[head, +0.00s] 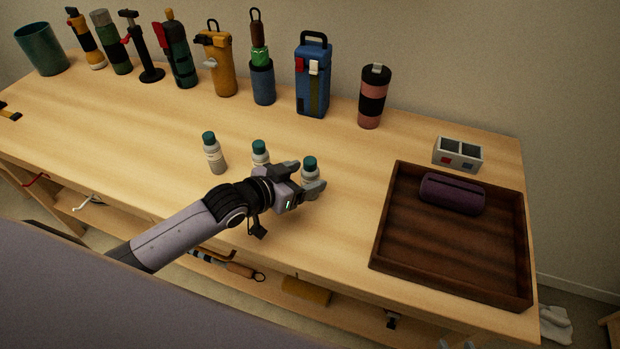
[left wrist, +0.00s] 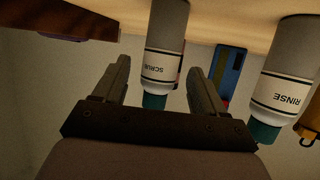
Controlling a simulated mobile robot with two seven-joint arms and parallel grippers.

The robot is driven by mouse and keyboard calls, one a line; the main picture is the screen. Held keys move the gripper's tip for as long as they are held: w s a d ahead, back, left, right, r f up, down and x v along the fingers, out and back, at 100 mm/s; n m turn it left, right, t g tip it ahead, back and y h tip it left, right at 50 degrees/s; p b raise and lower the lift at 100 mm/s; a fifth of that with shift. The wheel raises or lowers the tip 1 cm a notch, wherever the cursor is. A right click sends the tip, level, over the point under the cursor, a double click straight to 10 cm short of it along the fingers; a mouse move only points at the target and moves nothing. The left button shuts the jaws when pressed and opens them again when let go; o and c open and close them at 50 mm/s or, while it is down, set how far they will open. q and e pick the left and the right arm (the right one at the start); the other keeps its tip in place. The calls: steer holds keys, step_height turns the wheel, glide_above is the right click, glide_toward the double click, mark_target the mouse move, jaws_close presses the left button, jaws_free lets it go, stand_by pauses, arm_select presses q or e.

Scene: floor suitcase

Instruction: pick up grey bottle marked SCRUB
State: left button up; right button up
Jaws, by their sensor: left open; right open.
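The grey bottle marked SCRUB (left wrist: 166,50) has a teal cap and a white label and stands upright on the table. In the head view it is the rightmost of three similar bottles (head: 310,167). My left gripper (head: 308,177) is open at it, one finger on either side; the fingers also show in the left wrist view (left wrist: 160,75). Gaps show beside the bottle there, and its lower part is partly hidden in the head view. What look like the tips of my right gripper (head: 456,344) show at the bottom edge, open and empty.
The RINSE bottle (left wrist: 287,75) stands close beside, the middle one in the head view (head: 260,154). Another bottle (head: 214,155) is further left. A brown tray (head: 450,268) with a purple case (head: 451,194) lies right. Several flasks and tools line the back.

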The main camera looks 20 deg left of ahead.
arm_select(q)
steer(key=shift+x, duration=1.35)
steer(key=c, duration=1.1)
